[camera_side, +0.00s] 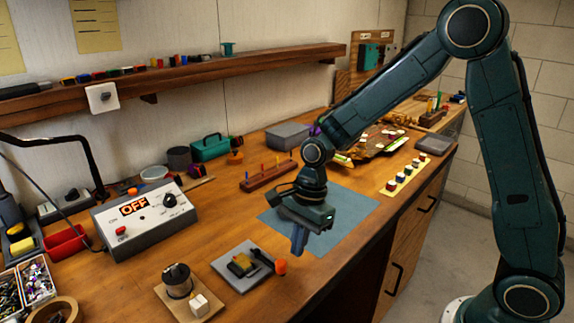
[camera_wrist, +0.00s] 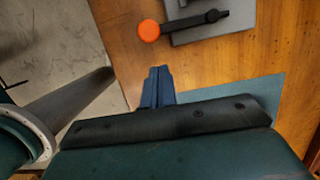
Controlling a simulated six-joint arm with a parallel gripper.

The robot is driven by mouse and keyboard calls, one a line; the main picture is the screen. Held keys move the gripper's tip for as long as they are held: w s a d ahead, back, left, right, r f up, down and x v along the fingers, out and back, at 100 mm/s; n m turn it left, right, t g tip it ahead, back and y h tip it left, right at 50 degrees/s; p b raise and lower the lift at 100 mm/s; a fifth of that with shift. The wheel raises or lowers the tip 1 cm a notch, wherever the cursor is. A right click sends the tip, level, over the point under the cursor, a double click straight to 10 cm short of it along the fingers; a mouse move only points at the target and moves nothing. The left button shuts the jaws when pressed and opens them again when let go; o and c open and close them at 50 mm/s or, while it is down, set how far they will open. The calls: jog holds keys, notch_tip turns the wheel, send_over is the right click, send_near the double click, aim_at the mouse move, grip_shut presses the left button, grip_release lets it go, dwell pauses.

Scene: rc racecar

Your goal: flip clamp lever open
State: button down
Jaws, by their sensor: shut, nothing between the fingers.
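The clamp sits on a grey plate (camera_side: 232,278) near the table's front edge in the side view. Its black lever (camera_wrist: 195,21) lies nearly flat in the wrist view and reaches past the plate's edge. The lever ends in an orange knob (camera_wrist: 149,31), which also shows in the side view (camera_side: 281,267). My gripper (camera_side: 298,243) is shut and empty, pointing down above the table, to the right of the knob in the side view. In the wrist view its blue fingertips (camera_wrist: 158,74) are together, below the knob and apart from it.
A blue mat (camera_side: 345,215) lies under and behind my gripper. A wooden block with a dark cylinder (camera_side: 177,281) and a white cube (camera_side: 199,306) stands left of the plate. A control box reading OFF (camera_side: 145,218) is farther back. The table's front edge is close.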

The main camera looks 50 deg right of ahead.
jog(key=shift+s+a+m+t, duration=0.15)
jog(key=shift+s+a+m, duration=0.1)
jog(key=shift+a+m, duration=0.3)
jog(key=shift+s+a+m+t, duration=0.15)
jog(key=shift+s+a+m, duration=0.15)
jog(key=shift+m, duration=0.35)
jog(key=shift+s+a, duration=0.1)
jog(key=shift+a, duration=0.4)
jog(key=shift+s+d, duration=0.2)
jog(key=shift+d, duration=0.3)
jog(key=d, duration=0.1)
jog(key=s+d, duration=0.1)
jog(key=shift+d, duration=0.35)
jog(key=v, duration=1)
jog(key=shift+s, duration=0.1)
